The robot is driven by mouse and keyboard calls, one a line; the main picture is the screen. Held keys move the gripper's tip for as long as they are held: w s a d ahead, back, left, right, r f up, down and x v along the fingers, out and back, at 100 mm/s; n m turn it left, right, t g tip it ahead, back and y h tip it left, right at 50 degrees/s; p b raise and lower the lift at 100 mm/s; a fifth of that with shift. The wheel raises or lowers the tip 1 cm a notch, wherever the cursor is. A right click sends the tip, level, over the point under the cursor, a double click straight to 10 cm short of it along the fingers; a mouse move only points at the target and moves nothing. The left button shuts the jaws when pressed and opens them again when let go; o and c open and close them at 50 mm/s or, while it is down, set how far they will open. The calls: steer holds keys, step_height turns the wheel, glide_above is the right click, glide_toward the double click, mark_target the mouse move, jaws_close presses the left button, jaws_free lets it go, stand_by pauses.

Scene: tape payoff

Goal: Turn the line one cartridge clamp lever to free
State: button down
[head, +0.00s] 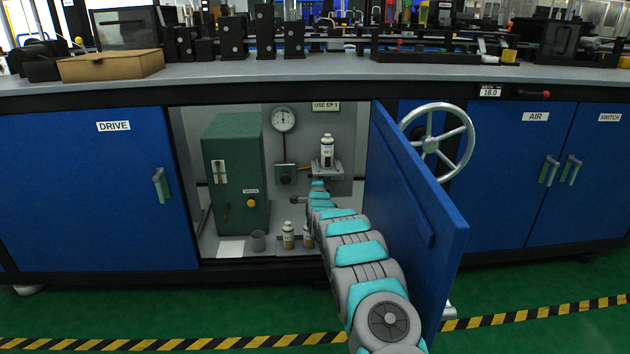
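An upright white cartridge or bottle (327,152) with a dark label stands on a small grey bracket (326,173) on the back wall of the open cabinet. I cannot make out a clamp lever on it at this size; the upper end of my arm covers the area just below the bracket. My arm reaches from the lower right into the cabinet. A small dark grey part at its far end, left of the last links, looks like my gripper (298,200). It is below and left of the bracket, apart from the cartridge. Its fingers are too small to read.
A green box (234,178) stands left in the cabinet. A dial gauge (284,119) and a small dark valve block (286,175) are on the back wall. Two small bottles (288,235) and a grey cup (258,241) stand low. The open blue door (415,215) is close right of my arm.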

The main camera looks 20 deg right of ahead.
steer(key=shift+d, duration=0.1)
stand_by(0.3)
steer(key=c, duration=0.8)
jaws_free()
steer(key=shift+s, duration=0.1)
steer(key=v, duration=0.7)
steer(key=shift+s, duration=0.3)
steer(key=shift+s, duration=0.1)
